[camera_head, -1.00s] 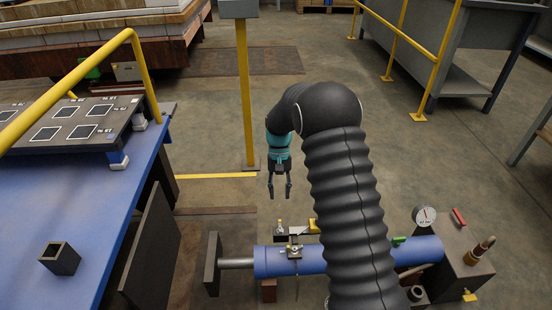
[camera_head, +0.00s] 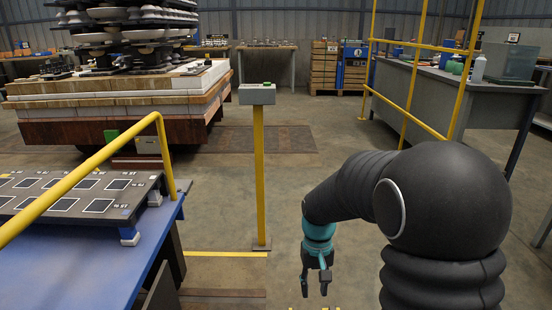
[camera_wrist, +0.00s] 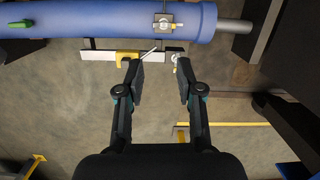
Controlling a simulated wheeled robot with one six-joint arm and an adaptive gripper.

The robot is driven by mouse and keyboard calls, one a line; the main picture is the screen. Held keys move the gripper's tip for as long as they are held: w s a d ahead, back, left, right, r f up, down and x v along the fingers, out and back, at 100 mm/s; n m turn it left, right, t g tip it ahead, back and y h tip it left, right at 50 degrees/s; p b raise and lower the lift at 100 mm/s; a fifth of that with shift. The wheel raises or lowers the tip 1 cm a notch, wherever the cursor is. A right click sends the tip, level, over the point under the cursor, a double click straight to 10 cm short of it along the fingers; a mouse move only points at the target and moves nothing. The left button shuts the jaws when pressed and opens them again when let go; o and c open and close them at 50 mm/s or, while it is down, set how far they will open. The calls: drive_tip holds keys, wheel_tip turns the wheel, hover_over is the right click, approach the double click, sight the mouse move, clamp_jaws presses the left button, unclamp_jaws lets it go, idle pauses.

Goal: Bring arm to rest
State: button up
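My arm, in a black ribbed sleeve, fills the right of the head view and bends over to the left. My gripper (camera_head: 316,284) hangs from it below a teal wrist band, fingers pointing down. In the wrist view my gripper (camera_wrist: 160,72) shows its two fingers apart with nothing between them. Beyond the fingertips lies a blue cylinder (camera_wrist: 100,20) with a clamp fitting (camera_wrist: 164,22) and a metal rod at its right end. The fingers appear apart from it.
A blue table (camera_head: 95,255) with a dark marked panel (camera_head: 70,195) and yellow rail stands at left. A yellow post (camera_head: 259,175) with a grey box stands mid-view. Insulator stacks (camera_head: 125,30) sit behind. A grey bench (camera_head: 460,95) with yellow railing is at right. Floor between is open.

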drive_tip(key=s+d+r+t, duration=0.3)
drive_tip(key=s+r, duration=0.6)
drive_tip(key=s+d+r+m+t+p, duration=0.1)
drive_tip(key=s+d+r+t, duration=0.2)
drive_tip(key=s+r, duration=0.5)
drive_tip(key=shift+s+r+t, duration=0.4)
drive_tip(key=shift+s+t, duration=0.3)
drive_tip(key=shift+s, duration=0.35)
